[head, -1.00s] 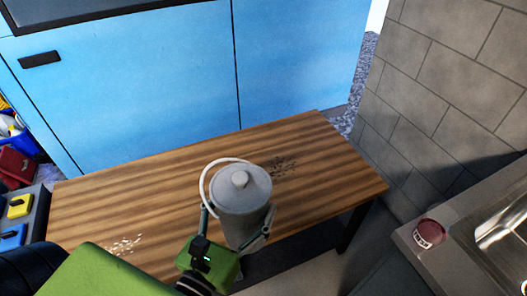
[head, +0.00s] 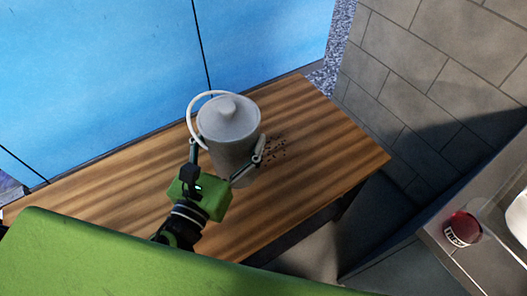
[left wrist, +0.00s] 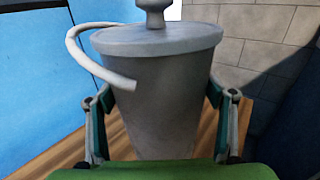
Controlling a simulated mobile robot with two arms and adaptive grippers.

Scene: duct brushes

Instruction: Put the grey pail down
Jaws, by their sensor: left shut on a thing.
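The grey pail (head: 230,140) has a lid with a knob and a white hoop handle (head: 191,104) at its left side. My left gripper (head: 227,160) is shut on the pail's body, one finger on each side. In the left wrist view the pail (left wrist: 160,95) stands upright between the fingers of the gripper (left wrist: 162,115). The pail is over the wooden table (head: 140,180); its bottom is hidden, so I cannot tell whether it touches the top. My right gripper is not in view.
Dark crumbs (head: 274,147) lie on the table just right of the pail. A blue cabinet (head: 100,80) stands behind the table, and a grey block wall (head: 430,60) rises at the right. A red cup (head: 462,229) sits on a counter at the lower right.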

